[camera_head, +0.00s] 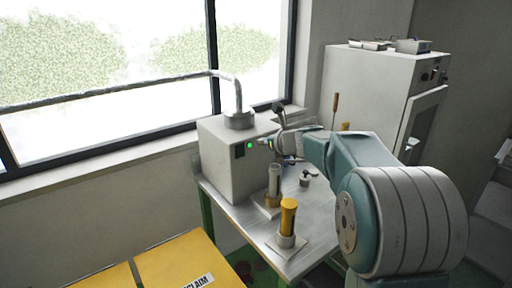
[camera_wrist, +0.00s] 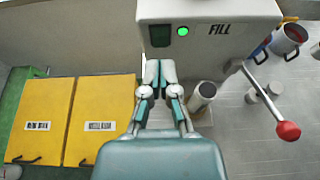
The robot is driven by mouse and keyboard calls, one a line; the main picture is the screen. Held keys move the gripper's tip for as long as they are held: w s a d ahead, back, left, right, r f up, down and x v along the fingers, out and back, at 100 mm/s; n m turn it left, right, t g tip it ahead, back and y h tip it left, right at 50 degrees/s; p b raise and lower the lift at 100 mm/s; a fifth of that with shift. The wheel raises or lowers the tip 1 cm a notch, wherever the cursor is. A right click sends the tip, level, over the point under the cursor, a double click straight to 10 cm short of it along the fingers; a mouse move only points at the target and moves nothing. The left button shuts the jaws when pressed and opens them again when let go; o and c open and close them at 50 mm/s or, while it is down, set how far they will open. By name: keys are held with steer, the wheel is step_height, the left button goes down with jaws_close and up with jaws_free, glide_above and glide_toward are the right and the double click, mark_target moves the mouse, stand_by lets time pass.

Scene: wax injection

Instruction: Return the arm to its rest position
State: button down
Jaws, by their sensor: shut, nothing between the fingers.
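My arm (camera_head: 352,158) reaches from the right over the metal bench to the front of the grey wax machine (camera_head: 221,164). In the wrist view my gripper (camera_wrist: 160,70) is shut and empty, its fingertips close below the machine's front face (camera_wrist: 214,11). That face has a lit green button (camera_wrist: 183,31), a dark panel and the label FILL. I cannot tell whether the fingers touch the machine. In the head view the gripper is small and partly hidden by the arm.
A lever with a red knob (camera_wrist: 288,130) juts out at the right of the wrist view. A grey cylinder (camera_head: 274,180) and a yellow cylinder (camera_head: 288,217) stand on the bench (camera_head: 245,212).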

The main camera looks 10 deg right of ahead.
steer(key=shift+s+d+r, duration=0.2)
steer(key=shift+s+r, duration=0.35)
steer(key=s+a+n+g, duration=0.2)
steer(key=s+a+n, duration=0.2)
steer(key=s+n, duration=0.5)
steer(key=s+a+n+g, duration=0.35)
steer(key=s+n, duration=0.35)
steer(key=s, duration=0.5)
steer(key=s+d+f+n+h, duration=0.1)
steer(key=s+f+n+h, duration=0.1)
steer(key=s+f+n, duration=0.2)
steer(key=s+d+f+n+g+h, duration=0.1)
steer(key=s+f+n+h, duration=0.2)
steer(key=s+n, duration=0.8)
steer(key=s+f, duration=0.1)
steer(key=s, duration=0.3)
steer(key=shift+s+d, duration=0.15)
steer(key=shift+d, duration=0.15)
